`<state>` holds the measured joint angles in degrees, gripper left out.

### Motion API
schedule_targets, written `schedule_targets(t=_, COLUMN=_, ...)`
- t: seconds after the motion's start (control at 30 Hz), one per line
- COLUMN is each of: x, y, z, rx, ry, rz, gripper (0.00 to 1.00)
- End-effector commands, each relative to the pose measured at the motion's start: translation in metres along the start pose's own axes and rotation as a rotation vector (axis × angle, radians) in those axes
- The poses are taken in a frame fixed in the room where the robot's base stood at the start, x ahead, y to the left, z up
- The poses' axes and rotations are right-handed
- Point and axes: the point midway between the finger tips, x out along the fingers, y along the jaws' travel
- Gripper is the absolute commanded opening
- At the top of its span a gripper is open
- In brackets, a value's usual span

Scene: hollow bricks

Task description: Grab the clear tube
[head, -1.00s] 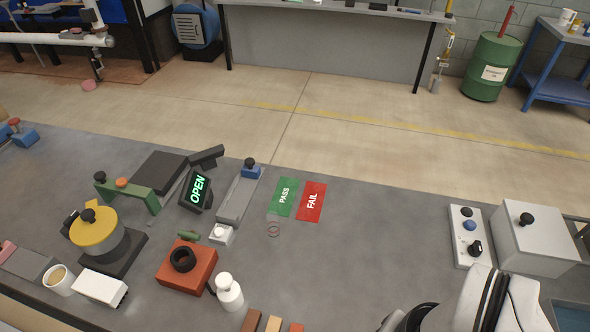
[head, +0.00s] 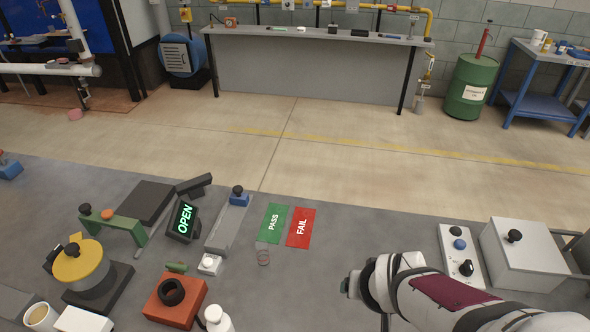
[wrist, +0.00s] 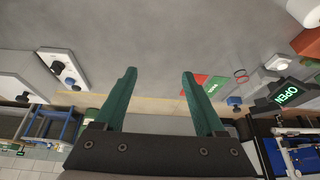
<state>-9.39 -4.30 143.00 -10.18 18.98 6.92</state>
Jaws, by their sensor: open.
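A small see-through item with thin reddish rings, seemingly the clear tube (head: 263,257), is on the grey bench just below the green PASS patch (head: 273,224) in the head view. Its outline is faint and I cannot tell whether it stands or lies. In the wrist view the rings (wrist: 241,75) show right of the green fingers. My gripper (wrist: 159,76) is open, with nothing between its fingers. In the head view my arm reaches in from the lower right, and its end is well to the right of the tube; the fingers are not clear there.
A red FAIL patch (head: 300,228) lies beside PASS. Left of the tube are a white button box (head: 209,265), an OPEN display (head: 183,219) and an orange block (head: 175,301). A control panel (head: 459,255) and white box (head: 525,255) stand right. Bench between FAIL and my arm is clear.

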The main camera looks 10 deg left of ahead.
Motion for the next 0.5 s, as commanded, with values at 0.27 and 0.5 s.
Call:
schedule_targets(t=0.27, x=0.085, y=-0.152, z=-0.062, rx=-0.555, ry=0.518, rz=-0.349, gripper=0.72)
schedule_targets(t=0.5, x=0.100, y=-0.193, z=-0.050, rx=-0.564, ry=0.596, rz=-0.495, gripper=0.72)
